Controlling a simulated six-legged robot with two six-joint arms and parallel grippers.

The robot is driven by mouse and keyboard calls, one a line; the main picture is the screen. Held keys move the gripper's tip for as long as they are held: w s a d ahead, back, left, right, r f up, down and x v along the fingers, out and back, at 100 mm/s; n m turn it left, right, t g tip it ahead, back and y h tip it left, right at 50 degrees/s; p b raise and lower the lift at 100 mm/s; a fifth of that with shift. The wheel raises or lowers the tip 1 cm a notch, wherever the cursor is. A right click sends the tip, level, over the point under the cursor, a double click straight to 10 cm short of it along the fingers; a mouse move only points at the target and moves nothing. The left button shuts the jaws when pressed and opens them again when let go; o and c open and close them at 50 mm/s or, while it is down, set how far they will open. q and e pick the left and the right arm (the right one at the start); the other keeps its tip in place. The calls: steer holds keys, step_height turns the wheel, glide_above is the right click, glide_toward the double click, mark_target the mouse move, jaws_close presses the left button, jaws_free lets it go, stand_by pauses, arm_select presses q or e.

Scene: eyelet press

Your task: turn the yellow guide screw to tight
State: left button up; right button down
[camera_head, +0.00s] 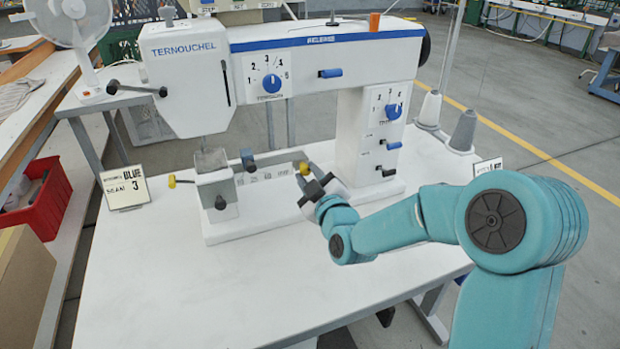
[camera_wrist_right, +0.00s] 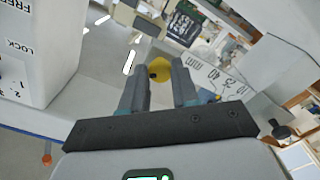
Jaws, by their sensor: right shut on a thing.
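The yellow guide screw (camera_head: 304,168) is at the right end of the marked scale on the white machine bed (camera_head: 235,232). My right gripper (camera_head: 312,184) reaches it from the front right and partly covers it. In the right wrist view the round yellow screw head (camera_wrist_right: 159,70) sits between the fingertips of my right gripper (camera_wrist_right: 159,75), which is shut on it. How tight the screw is cannot be told. My left gripper is not in view.
The white machine's column (camera_head: 360,140) with blue dials and levers stands just behind my right gripper. A second yellow knob (camera_head: 172,181) is at the left, beside a sign (camera_head: 125,187) reading BLUE 3. The front table top (camera_head: 200,300) is clear.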

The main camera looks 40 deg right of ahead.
steer(key=m+b, duration=1.1)
steer(key=b, duration=0.2)
steer(key=shift+f+m, duration=0.2)
steer(key=shift+m, duration=0.2)
steer(key=shift+m+b, duration=0.9)
steer(key=shift+b, duration=0.1)
steer(key=m+b, duration=0.2)
steer(key=m, duration=0.1)
steer(key=shift+m, duration=0.3)
steer(key=m+b, duration=0.2)
steer(key=m, duration=0.1)
steer(key=shift+a+r, duration=0.1)
steer(key=shift+r, duration=0.05)
steer(key=shift+r+m+b, duration=0.1)
steer(key=shift+m+b, duration=0.55)
steer(key=shift+m, duration=0.55)
steer(key=c, duration=0.9)
jaws_free()
steer(key=shift+o, duration=0.2)
